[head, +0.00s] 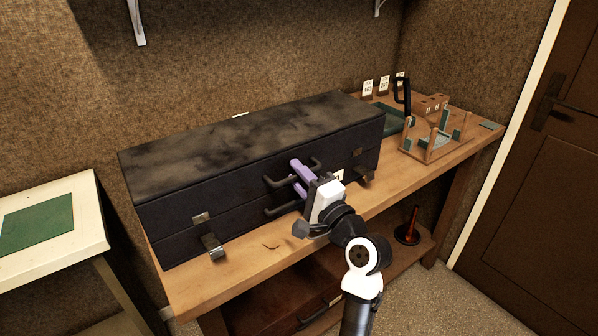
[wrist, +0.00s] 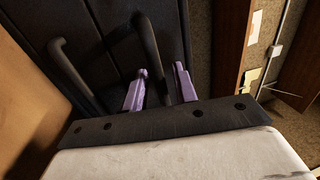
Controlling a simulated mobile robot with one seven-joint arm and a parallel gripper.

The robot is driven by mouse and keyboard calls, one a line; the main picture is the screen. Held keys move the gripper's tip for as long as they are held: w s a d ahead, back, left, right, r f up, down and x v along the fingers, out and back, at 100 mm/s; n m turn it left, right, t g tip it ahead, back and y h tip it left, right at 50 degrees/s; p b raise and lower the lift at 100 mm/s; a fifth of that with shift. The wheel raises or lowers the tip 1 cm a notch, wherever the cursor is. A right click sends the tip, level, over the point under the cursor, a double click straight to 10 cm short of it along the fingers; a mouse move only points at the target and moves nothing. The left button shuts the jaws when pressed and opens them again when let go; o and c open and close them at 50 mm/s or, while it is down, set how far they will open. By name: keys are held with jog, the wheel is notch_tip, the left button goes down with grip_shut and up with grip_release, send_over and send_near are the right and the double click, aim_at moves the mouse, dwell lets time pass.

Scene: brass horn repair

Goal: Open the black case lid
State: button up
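The black case (head: 250,143) lies on the wooden workbench with its dusty lid (head: 245,130) down. Two dark handles stick out of its front, an upper handle (head: 272,182) and a lower handle (head: 280,210). My gripper (head: 297,174) has purple fingers and is at the upper handle. In the wrist view the fingers (wrist: 158,74) are apart, with a dark handle bar (wrist: 150,45) running between them. A firm grip on the bar does not show. The left latch (head: 212,246) and right latch (head: 365,175) hang below their catches, apart from them.
A wooden rack (head: 437,145) and small wooden blocks stand at the bench's right end. A side table (head: 85,205) with a green mat is at left. An orange-black cone-shaped object (head: 408,230) sits on the lower shelf. A shelf bracket (head: 137,25) hangs above the case.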

jog(key=shift+w, duration=0.1)
jog(key=shift+c, duration=0.3)
grip_shut()
jog(key=shift+r, duration=0.1)
